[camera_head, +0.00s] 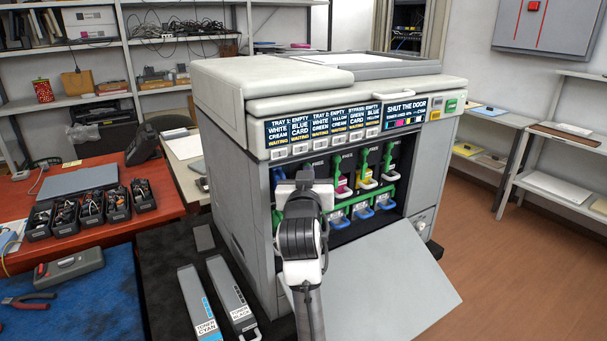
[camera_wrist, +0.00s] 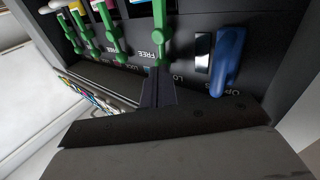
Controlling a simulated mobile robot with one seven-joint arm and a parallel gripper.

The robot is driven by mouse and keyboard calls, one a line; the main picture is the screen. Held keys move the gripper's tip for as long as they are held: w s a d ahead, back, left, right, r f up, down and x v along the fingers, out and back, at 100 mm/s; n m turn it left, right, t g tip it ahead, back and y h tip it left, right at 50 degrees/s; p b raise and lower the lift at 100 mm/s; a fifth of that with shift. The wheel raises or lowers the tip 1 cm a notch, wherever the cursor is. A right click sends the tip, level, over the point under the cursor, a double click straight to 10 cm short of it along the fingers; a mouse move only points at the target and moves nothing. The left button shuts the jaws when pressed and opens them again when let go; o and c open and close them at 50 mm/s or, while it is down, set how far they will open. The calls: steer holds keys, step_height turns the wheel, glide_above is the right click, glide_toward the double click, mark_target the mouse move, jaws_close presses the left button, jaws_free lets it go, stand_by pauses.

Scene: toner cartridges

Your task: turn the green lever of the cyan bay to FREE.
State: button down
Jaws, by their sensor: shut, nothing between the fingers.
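The printer's open front shows a row of bays with green levers, among them levers at the magenta bay (camera_head: 343,189) and the yellow bay (camera_head: 366,178). My gripper (camera_wrist: 158,92) is shut and empty, its fingertips at or just short of the free end of the nearest green lever (camera_wrist: 159,38) in the wrist view. I cannot tell if they touch. No label shows which bay is the cyan one. In the head view my gripper and wrist hide most of the leftmost bay.
The printer's door (camera_head: 390,275) hangs open below the bays. A blue handle (camera_wrist: 228,62) stands right of the fingers in the wrist view. Cartridges marked cyan (camera_head: 201,305) and black (camera_head: 234,300) lie left of the door. The printer's display (camera_head: 405,110) reads SHUT THE DOOR.

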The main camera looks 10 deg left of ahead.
steer(key=w+d, duration=0.1)
steer(key=w, duration=0.1)
steer(key=w+d, duration=0.1)
steer(key=shift+d+f, duration=0.25)
steer(key=shift+d, duration=0.05)
steer(key=shift+s+r, duration=0.1)
steer(key=shift+s, duration=0.05)
stand_by(0.5)
steer(key=shift+a, duration=0.1)
steer(key=shift+s+p, duration=0.1)
steer(key=shift+p, duration=0.3)
